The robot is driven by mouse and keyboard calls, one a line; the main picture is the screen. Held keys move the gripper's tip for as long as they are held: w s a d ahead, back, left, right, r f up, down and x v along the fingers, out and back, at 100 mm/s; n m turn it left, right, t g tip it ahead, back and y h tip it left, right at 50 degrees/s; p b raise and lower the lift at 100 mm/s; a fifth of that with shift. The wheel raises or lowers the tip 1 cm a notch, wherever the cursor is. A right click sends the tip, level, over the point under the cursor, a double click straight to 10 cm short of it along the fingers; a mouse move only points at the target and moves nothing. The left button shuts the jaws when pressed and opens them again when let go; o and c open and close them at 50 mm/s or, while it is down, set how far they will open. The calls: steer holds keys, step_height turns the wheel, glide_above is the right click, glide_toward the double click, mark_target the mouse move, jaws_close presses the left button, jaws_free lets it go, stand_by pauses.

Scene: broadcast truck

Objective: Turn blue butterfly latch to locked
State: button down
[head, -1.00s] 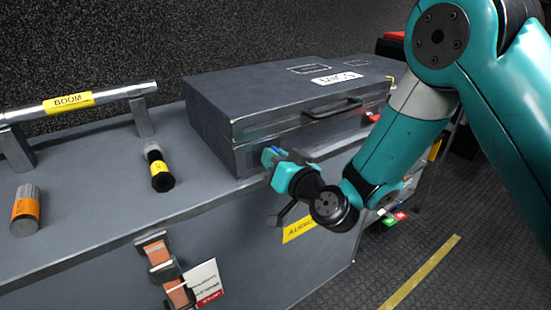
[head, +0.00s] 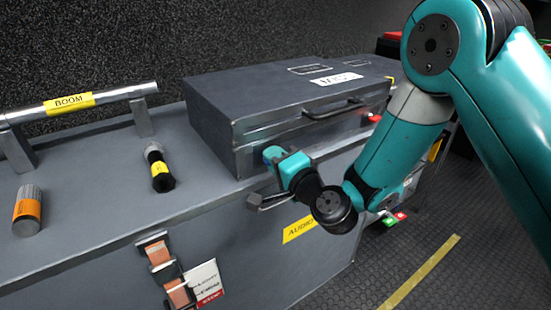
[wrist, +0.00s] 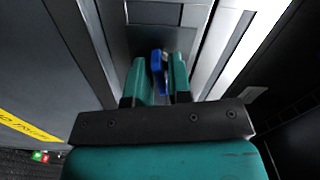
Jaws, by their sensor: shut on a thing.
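The blue butterfly latch (wrist: 157,62) is between my gripper's teal fingertips in the wrist view. My gripper (wrist: 161,76) is shut on it. In the head view my gripper (head: 274,156) is at the front left of the dark equipment case (head: 216,110), against its front face. There the gripper hides the blue latch. The latch's exact angle and any lock marks cannot be made out.
A red latch (head: 374,118) is on the case's front right, below the case handle (head: 334,108). The case stands on a grey chest (head: 90,200).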

steer(key=shift+m, duration=1.3)
steer(key=c, duration=1.2)
jaws_free()
steer(key=shift+c, duration=0.2)
steer(key=shift+d, duration=0.1)
